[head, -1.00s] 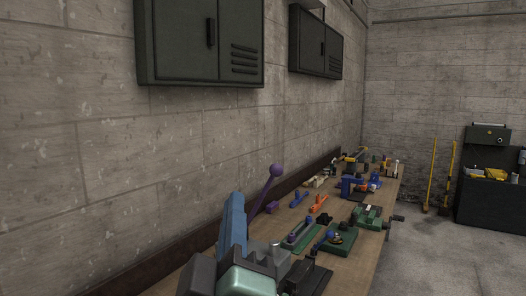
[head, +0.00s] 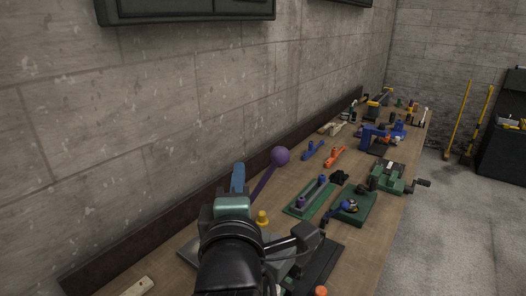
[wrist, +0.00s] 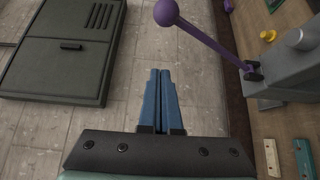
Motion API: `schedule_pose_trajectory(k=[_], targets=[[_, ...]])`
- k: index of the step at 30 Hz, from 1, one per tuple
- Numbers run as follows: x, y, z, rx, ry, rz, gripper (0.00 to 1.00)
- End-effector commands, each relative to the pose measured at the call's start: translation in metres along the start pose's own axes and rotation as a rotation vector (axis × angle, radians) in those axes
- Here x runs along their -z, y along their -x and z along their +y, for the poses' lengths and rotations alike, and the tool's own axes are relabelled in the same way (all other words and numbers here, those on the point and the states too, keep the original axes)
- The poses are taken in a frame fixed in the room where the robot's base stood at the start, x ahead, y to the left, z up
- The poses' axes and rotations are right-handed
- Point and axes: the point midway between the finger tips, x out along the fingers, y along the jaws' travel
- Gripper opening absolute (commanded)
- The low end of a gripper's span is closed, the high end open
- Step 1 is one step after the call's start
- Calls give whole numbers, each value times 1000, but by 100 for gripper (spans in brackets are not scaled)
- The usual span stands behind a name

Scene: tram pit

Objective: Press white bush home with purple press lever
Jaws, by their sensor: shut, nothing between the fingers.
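The purple press lever (head: 280,156) slants upward with a ball on its end. In the wrist view the lever (wrist: 206,41) runs from its ball at the top down right to a pivot on the grey press (wrist: 290,84). My gripper (wrist: 159,74) has blue fingers shut together and empty, left of the lever and apart from it. In the head view my gripper (head: 238,170) points away, left of the lever's ball; my arm hides most of the press. I cannot pick out the white bush in either view.
The bench (head: 240,205) runs along a block wall. A green fixture (head: 310,197), another green fixture (head: 355,206) and a green vise (head: 385,176) stand right of the lever. A dark cabinet (wrist: 62,47) hangs on the wall. A cream plate (wrist: 271,157) lies near the press.

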Motion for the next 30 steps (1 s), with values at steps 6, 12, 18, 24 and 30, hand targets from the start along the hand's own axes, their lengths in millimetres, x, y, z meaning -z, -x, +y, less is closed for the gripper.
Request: schedule_pose_trajectory(k=[6, 12, 18, 24, 30], targets=[[0, -39, 4, 1, -1, 0, 0], [0, -70, 4, 0, -1, 0, 0], [-30, -57, 3, 0, -4, -3, 0], [-38, -54, 1, -2, -3, 0, 0], [-38, -54, 1, -2, -2, 0, 0]])
